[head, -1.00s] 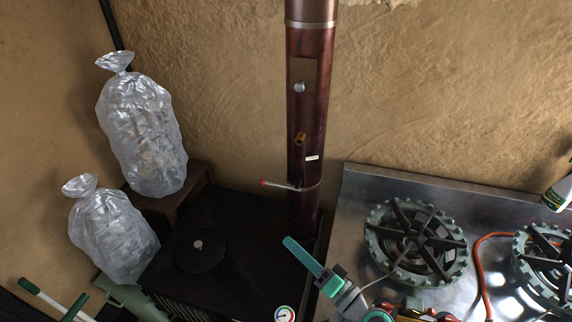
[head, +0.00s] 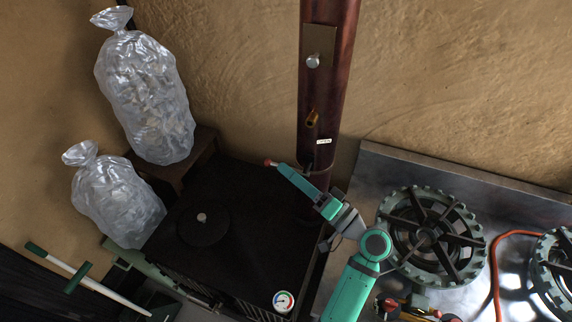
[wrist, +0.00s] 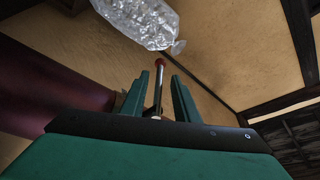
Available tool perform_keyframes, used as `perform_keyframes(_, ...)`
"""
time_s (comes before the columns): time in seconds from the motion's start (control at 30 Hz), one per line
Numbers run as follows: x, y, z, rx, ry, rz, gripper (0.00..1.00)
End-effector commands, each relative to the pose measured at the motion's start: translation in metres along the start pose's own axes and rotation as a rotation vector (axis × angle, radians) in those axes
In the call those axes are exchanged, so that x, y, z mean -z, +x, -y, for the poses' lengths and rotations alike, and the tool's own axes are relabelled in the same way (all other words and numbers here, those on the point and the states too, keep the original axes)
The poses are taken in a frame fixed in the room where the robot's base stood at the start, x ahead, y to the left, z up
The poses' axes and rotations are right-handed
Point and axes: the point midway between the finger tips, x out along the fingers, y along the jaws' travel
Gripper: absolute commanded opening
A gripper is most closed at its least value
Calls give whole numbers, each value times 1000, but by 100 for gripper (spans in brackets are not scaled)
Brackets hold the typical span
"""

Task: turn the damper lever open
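The damper lever is a thin pale rod with a red tip (head: 268,162) on the dark red stove pipe (head: 327,90). It points left from the pipe, below a small white label reading OPEN (head: 323,141). My gripper (head: 283,168) is at the lever, and its fingers hide most of the rod in the head view. In the wrist view the lever (wrist: 158,92) stands between my two green fingers (wrist: 160,82), with a gap visible beside it. The fingers are apart, and the red tip shows beyond them.
A black stove (head: 235,225) with a round lid and a gauge (head: 284,301) lies below. Two clear bags (head: 145,95) stand at left. A steel counter with burners (head: 432,237) is at right. The clay wall is close behind the pipe.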

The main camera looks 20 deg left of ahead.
Motion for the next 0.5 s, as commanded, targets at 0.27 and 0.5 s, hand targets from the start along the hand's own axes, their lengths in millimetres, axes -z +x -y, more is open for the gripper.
perform_keyframes(0.27,1,29,0,-1,0,-1,28)
perform_keyframes(0.5,1,33,-1,-2,-1,-4,28)
